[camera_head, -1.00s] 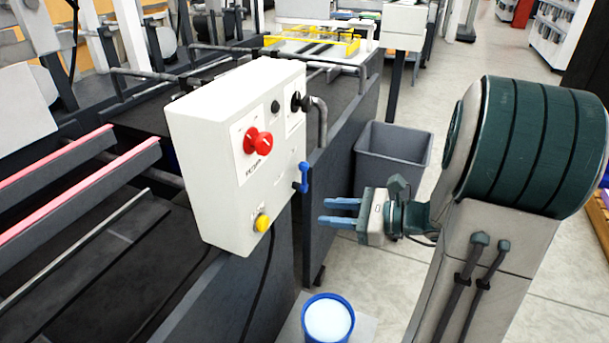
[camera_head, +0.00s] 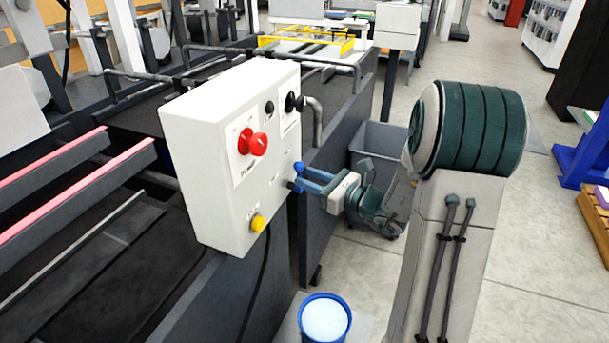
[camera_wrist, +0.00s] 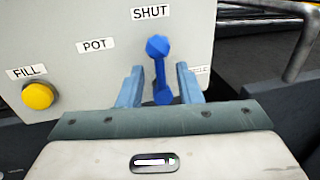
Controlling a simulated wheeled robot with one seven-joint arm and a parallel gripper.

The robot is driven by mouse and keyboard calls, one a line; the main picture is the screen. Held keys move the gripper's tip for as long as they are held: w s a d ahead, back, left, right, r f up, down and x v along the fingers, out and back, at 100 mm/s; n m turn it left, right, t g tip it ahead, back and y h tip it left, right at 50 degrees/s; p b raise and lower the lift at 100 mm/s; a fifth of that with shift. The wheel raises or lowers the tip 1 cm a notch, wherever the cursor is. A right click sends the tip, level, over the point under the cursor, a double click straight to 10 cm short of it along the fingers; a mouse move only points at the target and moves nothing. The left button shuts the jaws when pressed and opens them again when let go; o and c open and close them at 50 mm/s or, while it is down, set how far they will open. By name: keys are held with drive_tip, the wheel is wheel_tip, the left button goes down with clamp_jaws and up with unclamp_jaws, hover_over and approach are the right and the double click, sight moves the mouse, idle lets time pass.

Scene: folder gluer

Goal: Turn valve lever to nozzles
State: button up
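The valve lever (camera_wrist: 158,62) is a blue handle on the side face of the white control box (camera_head: 200,150). In the wrist view it stands upright, its knobbed end just below the SHUT label (camera_wrist: 151,13). A POT label (camera_wrist: 95,45) is to its left, and a label at its right is partly hidden by a finger. My gripper (camera_wrist: 160,88) is open, with one blue finger on each side of the lever and gaps between. In the head view my gripper (camera_head: 310,180) is at the box's side, its fingers overlapping the lever (camera_head: 297,177).
A yellow button (camera_wrist: 38,96) marked FILL is left of the lever. A red knob (camera_head: 253,143) and a black knob (camera_head: 292,101) are on the box. A bent grey rail (camera_head: 316,120) stands close behind. A blue bucket (camera_head: 326,318) is below; a grey bin (camera_head: 375,143) is behind my arm.

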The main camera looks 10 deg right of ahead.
drive_tip(key=shift+x, duration=1)
clamp_jaws()
